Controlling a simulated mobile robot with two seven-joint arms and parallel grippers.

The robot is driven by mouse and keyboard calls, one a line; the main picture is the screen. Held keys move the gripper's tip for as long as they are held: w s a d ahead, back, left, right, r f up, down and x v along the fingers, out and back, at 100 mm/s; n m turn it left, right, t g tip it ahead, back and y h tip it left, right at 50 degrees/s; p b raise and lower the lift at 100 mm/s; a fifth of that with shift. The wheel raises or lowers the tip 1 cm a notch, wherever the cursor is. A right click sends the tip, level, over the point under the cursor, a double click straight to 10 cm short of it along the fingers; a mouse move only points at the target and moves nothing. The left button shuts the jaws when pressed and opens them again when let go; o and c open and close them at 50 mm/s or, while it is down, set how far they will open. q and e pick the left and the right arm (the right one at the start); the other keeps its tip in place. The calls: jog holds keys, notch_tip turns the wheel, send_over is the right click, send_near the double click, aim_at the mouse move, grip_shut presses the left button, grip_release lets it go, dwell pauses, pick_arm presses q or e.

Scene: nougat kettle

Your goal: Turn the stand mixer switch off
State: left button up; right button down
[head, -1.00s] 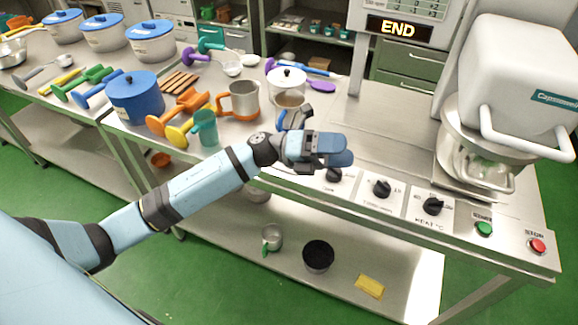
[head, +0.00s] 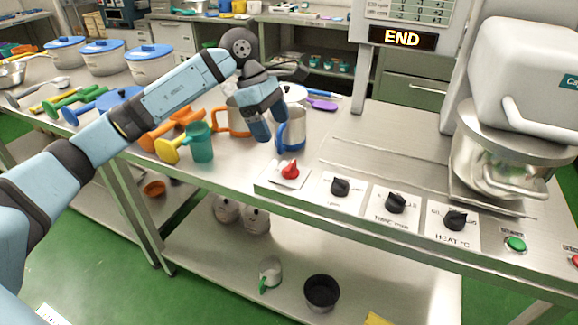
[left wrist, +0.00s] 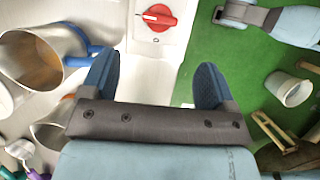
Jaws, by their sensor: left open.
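The red switch knob (head: 290,170) sits on a white plate at the left end of the front panel in the head view. It also shows at the top of the left wrist view (left wrist: 157,17), with its white pointer line towards the left. My left gripper (head: 272,125) is open and empty, pointing down above the table, behind and a little left of the knob. In the left wrist view its two fingers (left wrist: 157,68) are spread wide, and the knob lies beyond them, untouched. The stand mixer (head: 530,75) stands at the right. My right gripper is not in view.
Black knobs (head: 340,187) and a green button (head: 515,244) line the panel right of the red knob. A metal mug with a blue handle (head: 292,130) stands close beside my left gripper. A teal mug (head: 199,142) stands further left. A display (head: 402,38) reads END.

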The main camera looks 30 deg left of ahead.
aim_at(289, 164)
pick_arm(q)
jog(key=b+x, duration=0.1)
jog(key=x, duration=0.9)
jog(key=shift+d+f, duration=0.25)
jog(key=shift+f, duration=0.1)
jog(key=c, duration=0.9)
